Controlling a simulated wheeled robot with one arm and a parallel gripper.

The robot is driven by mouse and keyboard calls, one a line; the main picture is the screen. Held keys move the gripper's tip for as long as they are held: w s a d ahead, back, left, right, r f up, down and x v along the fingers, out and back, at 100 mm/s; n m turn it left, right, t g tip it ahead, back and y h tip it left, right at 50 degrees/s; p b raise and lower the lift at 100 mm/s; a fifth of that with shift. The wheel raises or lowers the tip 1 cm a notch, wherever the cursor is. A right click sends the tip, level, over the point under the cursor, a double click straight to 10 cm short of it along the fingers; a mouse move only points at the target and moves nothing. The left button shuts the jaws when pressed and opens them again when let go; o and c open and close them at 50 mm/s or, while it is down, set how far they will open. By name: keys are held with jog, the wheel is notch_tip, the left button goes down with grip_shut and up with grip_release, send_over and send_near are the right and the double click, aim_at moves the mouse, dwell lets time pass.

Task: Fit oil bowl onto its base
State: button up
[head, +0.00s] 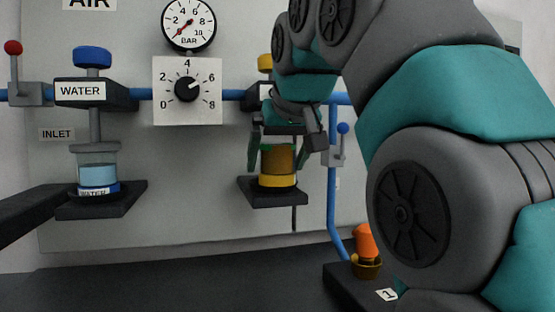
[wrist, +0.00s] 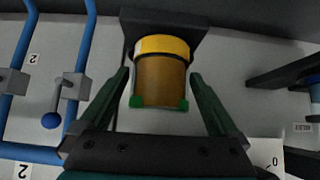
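The oil bowl (head: 278,165) is an amber-brown cylinder with a yellow band at its bottom. It stands upright on a small black shelf (head: 272,198) on the panel. In the wrist view the bowl (wrist: 161,75) shows inverted, with green marks at its rim. My gripper (head: 277,158) hangs over it with dark green fingers on either side. In the wrist view my gripper (wrist: 160,76) is open, with gaps between fingers and bowl. A yellow-capped unit (head: 265,64) on the blue pipe above, possibly the base, is mostly hidden by my arm.
A WATER unit (head: 93,92) with a blue-filled bowl (head: 98,174) stands at left. A gauge (head: 188,24) and dial (head: 188,88) are between. A blue lever (head: 342,134) is right of the oil bowl. An orange part (head: 366,242) sits on a black block at lower right.

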jog(key=shift+r, duration=0.1)
jog(key=shift+r+p, duration=0.55)
jog(key=shift+r, duration=0.1)
jog(key=p+v, duration=0.1)
jog(key=v, duration=0.6)
jog(key=shift+s+p, duration=0.2)
jog(key=shift+p, duration=0.1)
